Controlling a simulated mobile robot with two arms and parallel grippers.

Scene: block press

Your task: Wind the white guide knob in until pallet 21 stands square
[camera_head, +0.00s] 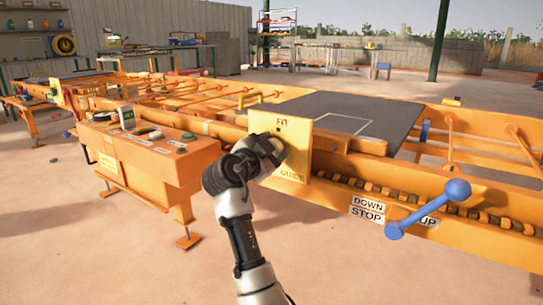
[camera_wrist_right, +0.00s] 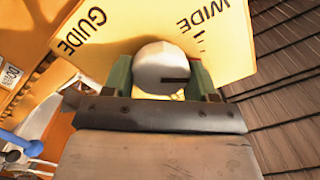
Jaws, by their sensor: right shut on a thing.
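The white guide knob (camera_wrist_right: 158,66) sits on an upright yellow plate lettered "GUIDE" and "WIDE" in the right wrist view. A dark line runs across the knob's face toward the right. My right gripper (camera_wrist_right: 160,82) has its green fingers on either side of the knob and is shut on it. In the head view my right gripper (camera_head: 272,148) is at the yellow plate (camera_head: 296,166) and hides most of the knob. A dark grey flat board (camera_head: 305,104) with a pale outline lies behind the plate; I cannot read a 21 or tell if it is the pallet. My left gripper is out of view.
A blue-ended lever (camera_head: 428,208) stands at the right by "DOWN", "STOP" and "UP" labels. An orange control box (camera_head: 150,165) stands left of my arm. Dark brown slats (camera_wrist_right: 285,60) show in the wrist view. Open floor lies in front.

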